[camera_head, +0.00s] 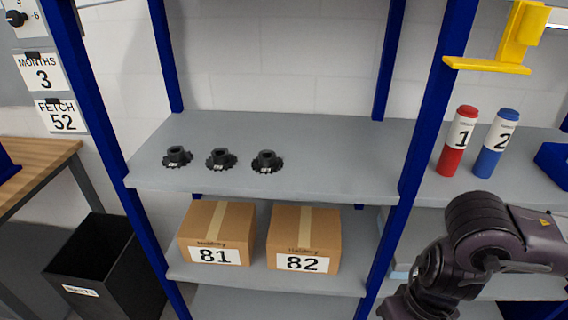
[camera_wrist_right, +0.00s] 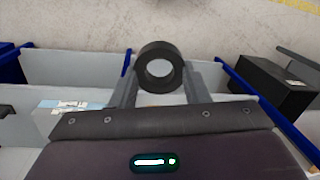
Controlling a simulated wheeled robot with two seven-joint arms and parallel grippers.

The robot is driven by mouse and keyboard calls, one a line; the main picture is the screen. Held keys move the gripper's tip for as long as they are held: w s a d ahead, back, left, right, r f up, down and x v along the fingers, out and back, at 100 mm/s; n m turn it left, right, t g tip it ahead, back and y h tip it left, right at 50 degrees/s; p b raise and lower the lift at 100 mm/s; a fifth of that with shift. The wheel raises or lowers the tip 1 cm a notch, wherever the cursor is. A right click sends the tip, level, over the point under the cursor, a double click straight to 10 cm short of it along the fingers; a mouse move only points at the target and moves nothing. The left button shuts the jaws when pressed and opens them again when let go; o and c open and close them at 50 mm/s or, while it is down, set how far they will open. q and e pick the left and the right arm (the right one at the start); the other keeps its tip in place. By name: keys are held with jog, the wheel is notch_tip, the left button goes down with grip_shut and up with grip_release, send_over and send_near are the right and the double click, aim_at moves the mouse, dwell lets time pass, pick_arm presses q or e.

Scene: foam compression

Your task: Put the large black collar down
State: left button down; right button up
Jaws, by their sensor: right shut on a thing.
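The large black collar (camera_wrist_right: 160,50) is a thick black ring with a round hole through it. In the right wrist view it sits between the two fingertips of my right gripper (camera_wrist_right: 160,72), which is shut on it. In the head view my right arm comes in at the lower right. Its gripper and the collar are out of that picture, below the edge. My left gripper is in neither view.
Several small black toothed parts (camera_head: 221,158) stand in a row on the grey shelf (camera_head: 330,175); its right part is clear. Boxes 81 (camera_head: 217,232) and 82 (camera_head: 303,238) sit below. Red (camera_head: 458,141) and blue (camera_head: 495,143) cylinders stand at right. A black bin (camera_head: 108,265) is lower left.

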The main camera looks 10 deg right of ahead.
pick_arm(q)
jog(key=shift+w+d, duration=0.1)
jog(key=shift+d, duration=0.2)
